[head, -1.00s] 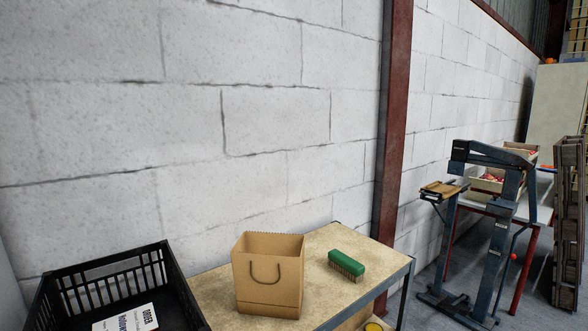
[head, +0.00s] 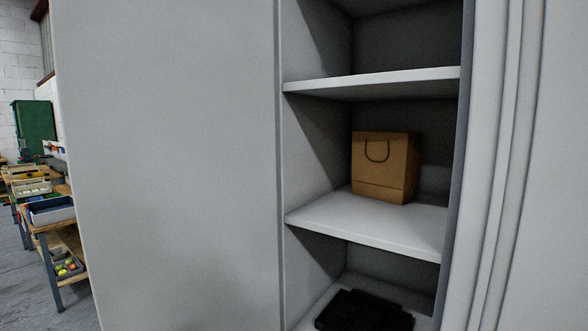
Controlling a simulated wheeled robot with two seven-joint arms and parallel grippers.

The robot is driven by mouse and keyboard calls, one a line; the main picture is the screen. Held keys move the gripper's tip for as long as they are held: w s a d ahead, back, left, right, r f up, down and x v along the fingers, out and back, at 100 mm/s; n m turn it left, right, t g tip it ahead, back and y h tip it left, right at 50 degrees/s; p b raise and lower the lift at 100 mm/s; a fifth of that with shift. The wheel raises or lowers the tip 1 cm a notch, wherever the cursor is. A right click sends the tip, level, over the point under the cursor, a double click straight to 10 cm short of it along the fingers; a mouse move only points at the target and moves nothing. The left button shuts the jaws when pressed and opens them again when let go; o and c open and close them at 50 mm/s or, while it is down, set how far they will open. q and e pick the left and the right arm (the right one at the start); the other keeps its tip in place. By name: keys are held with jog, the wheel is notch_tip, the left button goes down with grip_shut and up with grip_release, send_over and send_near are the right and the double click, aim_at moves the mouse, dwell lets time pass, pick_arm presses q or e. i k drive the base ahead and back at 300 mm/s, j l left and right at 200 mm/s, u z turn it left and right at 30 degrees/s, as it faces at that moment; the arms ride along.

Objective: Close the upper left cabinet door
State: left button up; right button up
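A light grey cabinet (head: 375,223) with open shelves fills most of the head view. A wide flat grey panel (head: 170,160) stands at the left of the opening; it looks like a door swung open, but I cannot tell it surely from the cabinet's side. Another grey panel (head: 565,170) with upright ridges borders the opening on the right. The cabinet's top and bottom are out of view, so whether these panels are upper doors cannot be told. Neither of my grippers is in view.
A brown paper bag (head: 383,168) stands on the middle shelf. A black object (head: 365,312) lies on the shelf below. At the far left are workbenches with crates (head: 52,212), a green cabinet (head: 35,128) and some clear floor (head: 18,275).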

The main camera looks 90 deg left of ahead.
aim_at(167, 108)
jog(key=k+j+u, duration=0.1)
jog(key=k+j, duration=0.15)
jog(key=k+j+u, duration=0.1)
jog(key=j, duration=0.3)
jog(key=k+j+u, duration=0.1)
jog(key=k+j, duration=0.25)
jog(key=k+j+u, duration=0.1)
jog(key=j, duration=0.25)
jog(key=k+j+u, duration=0.1)
jog(key=k+j, duration=0.2)
jog(key=k+j+u, duration=0.1)
jog(key=j, duration=0.4)
jog(key=k+j+u, duration=0.1)
jog(key=j, duration=0.35)
